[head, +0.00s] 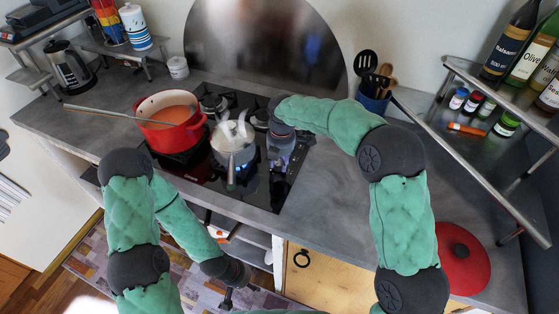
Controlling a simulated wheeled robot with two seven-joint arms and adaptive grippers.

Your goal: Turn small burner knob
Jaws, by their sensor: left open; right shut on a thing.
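The black cooktop (262,192) is set into the grey counter. My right gripper (276,166) reaches down over its right side. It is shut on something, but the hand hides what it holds. I cannot make out the small burner knob. A small pot (234,158) with pale contents stands on a burner just left of this gripper. Blue flame shows at the pot's lower right. My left gripper (228,302) is open, low at the bottom of the head view, in front of the counter and away from the cooktop.
A red pot (170,122) with a long utensil across it stands at the cooktop's left. A red lid (462,257) lies at the right. A utensil holder (372,100) and a metal shelf (480,150) with bottles stand behind. The counter (335,225) between cooktop and lid is clear.

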